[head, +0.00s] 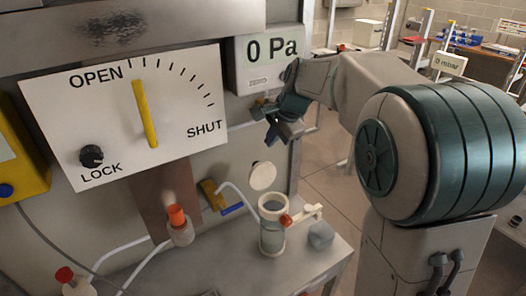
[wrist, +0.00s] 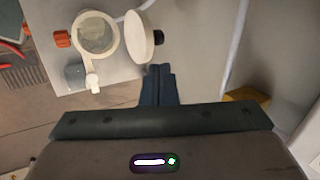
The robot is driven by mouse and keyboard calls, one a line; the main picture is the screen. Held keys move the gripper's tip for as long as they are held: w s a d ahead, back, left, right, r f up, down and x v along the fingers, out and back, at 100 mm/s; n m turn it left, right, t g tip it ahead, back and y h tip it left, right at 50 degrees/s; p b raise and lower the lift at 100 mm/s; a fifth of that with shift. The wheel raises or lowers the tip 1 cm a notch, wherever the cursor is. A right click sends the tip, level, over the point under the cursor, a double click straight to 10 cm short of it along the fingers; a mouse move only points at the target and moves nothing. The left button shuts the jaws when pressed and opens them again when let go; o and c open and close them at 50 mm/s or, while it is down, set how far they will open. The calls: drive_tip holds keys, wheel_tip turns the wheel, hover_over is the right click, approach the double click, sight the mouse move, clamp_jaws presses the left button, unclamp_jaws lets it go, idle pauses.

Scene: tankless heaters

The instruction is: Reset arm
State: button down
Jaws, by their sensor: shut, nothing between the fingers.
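My gripper (head: 271,125) is shut and empty. In the head view it hangs at the end of my bent arm, in front of the panel and just below the pressure display (head: 270,58) reading 0 Pa. In the wrist view the closed fingers (wrist: 158,72) point toward a round white lid (wrist: 140,36), which stands open beside a glass jar (wrist: 95,35). Whether the fingertips touch the lid cannot be told from the wrist view. In the head view the jar (head: 272,228) and its open lid (head: 262,176) are below my gripper, with a clear gap.
A white dial board (head: 125,110) with a yellow pointer and a black lock knob (head: 91,156) is on the left. An orange-capped valve (head: 177,217) and white hoses stand near the grey shelf (head: 220,270). Open floor (head: 325,185) lies to the right.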

wheel_tip(320, 180, up, 4)
drive_tip(key=r, duration=0.1)
drive_tip(key=s+d+f+n+h, duration=0.1)
drive_tip(key=s+d+f+n, duration=0.15)
drive_tip(key=s, duration=0.45)
drive_tip(key=s+d+f+n+h, duration=0.1)
drive_tip(key=s+d+n, duration=0.25)
drive_tip(key=s, duration=0.45)
drive_tip(key=s+d+f+n, duration=0.2)
drive_tip(key=s+f, duration=0.2)
drive_tip(key=s, duration=0.2)
drive_tip(key=s+d+f+n+h, duration=0.1)
drive_tip(key=s+d+f+n, duration=0.1)
drive_tip(key=s, duration=0.4)
drive_tip(key=shift+s+f+n, duration=0.35)
drive_tip(key=shift+f+n, duration=0.15)
drive_tip(key=shift+f, duration=0.35)
